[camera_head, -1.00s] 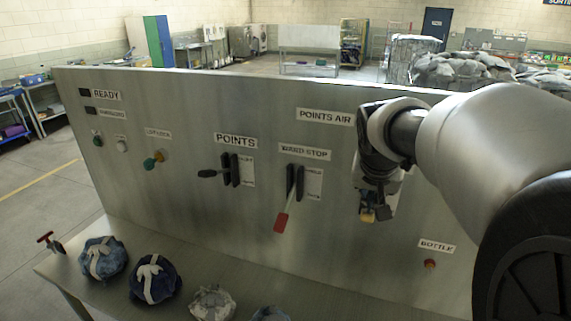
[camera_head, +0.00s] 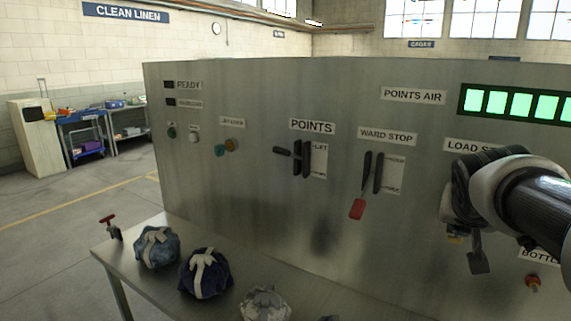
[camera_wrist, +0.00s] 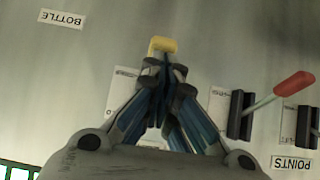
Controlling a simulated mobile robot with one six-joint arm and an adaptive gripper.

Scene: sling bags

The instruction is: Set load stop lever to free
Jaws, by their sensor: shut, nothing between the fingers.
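The load stop lever has a yellow handle (camera_wrist: 162,45), which shows just beyond my fingertips in the wrist view. The partly covered LOAD STOP label (camera_head: 470,147) is above. My gripper (camera_wrist: 163,82) is shut and empty, close to the handle; I cannot tell whether it touches it. In the head view its fingers (camera_head: 478,261) point down in front of the panel.
The ward stop lever with a red handle (camera_head: 356,209) stands left of my gripper, handle down. The black points lever (camera_head: 282,151) is further left. A bottle knob (camera_head: 532,282) is low right. Several tied bags, one dark blue (camera_head: 205,273), lie on the ledge below.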

